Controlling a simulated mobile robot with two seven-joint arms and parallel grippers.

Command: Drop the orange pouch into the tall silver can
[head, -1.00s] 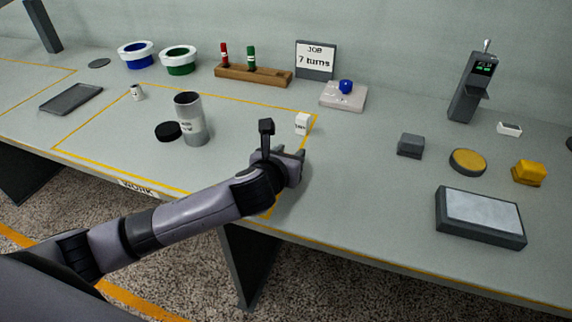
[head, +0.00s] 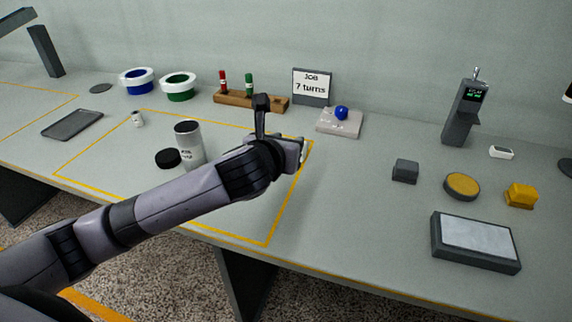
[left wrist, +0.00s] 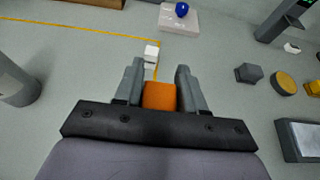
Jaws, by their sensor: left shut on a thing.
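The orange pouch (left wrist: 159,96) sits between the fingers of my left gripper (left wrist: 159,80) in the left wrist view, and the gripper is shut on it. In the head view my left gripper (head: 299,146) is over the right side of the yellow-outlined area, and the pouch is hidden there. The tall silver can (head: 188,146) stands upright inside the outline, left of the gripper and apart from it. Part of the can (left wrist: 14,82) shows at the left edge of the left wrist view. My right gripper is not in view.
A black disc (head: 167,158) lies beside the can. A small white box (left wrist: 151,53) stands beyond the fingers. A wooden rack (head: 245,102), a grey block with a blue knob (head: 340,124) and a sign (head: 312,86) stand behind. A grey tray (head: 72,124) lies far left.

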